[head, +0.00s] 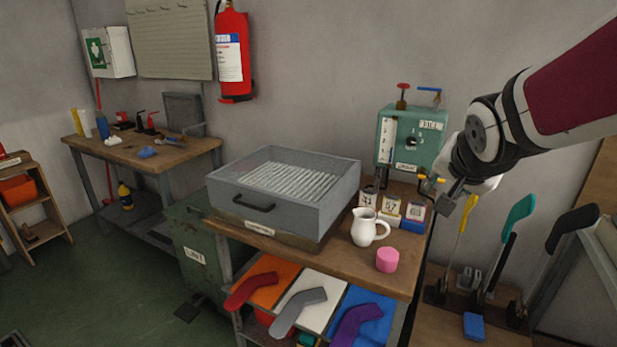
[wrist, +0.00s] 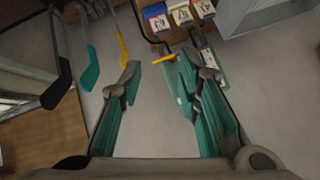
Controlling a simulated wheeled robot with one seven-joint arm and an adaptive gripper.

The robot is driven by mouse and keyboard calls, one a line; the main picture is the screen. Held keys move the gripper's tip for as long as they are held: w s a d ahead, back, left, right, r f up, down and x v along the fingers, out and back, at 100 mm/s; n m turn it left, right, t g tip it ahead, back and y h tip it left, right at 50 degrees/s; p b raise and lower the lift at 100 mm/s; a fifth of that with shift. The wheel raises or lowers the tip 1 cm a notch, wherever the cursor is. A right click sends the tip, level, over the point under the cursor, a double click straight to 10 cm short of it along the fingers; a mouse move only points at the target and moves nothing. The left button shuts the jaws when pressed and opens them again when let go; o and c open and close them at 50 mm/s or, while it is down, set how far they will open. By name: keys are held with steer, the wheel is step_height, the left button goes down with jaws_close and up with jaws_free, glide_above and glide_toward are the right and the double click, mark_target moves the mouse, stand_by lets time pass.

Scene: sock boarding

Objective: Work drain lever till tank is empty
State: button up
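The green tank box (head: 405,150) stands at the back right of the bench, with a pale vertical gauge strip (head: 388,141) on its front. The level in the strip is too small to read. A small yellow lever (head: 432,180) sticks out low at its right side; it also shows in the wrist view (wrist: 163,58), just beyond the fingertips. A red knob (head: 403,87) and a blue lever (head: 429,90) sit on top. My gripper (head: 457,197) is beside the tank's lower right. In the wrist view its fingers (wrist: 158,75) are apart, with nothing visibly held between them.
Small labelled boxes (head: 389,209), a white jug (head: 365,228) and a pink cylinder (head: 387,260) stand near the tank. Teal (head: 517,222) and black (head: 572,226) paddle-shaped tools stand at right.

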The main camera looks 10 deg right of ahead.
steer(key=w+d+f+m+t+b, duration=0.2)
steer(key=w+d+f+m+b, duration=0.15)
steer(key=w+f, duration=0.2)
steer(key=w+d+f+m+t+b, duration=0.1)
steer(key=w+d+f+m+b, duration=0.15)
steer(key=w+d+f, duration=0.35)
steer(key=m+t+b, duration=0.4)
steer(key=m+b, duration=0.1)
steer(key=b, duration=0.1)
glide_toward(438, 181)
steer(key=b+x, duration=0.3)
steer(key=x, duration=0.7)
steer(key=shift+w+d+b, duration=0.1)
steer(key=shift+w+b, duration=0.25)
steer(key=shift+b, duration=0.05)
jaws_close()
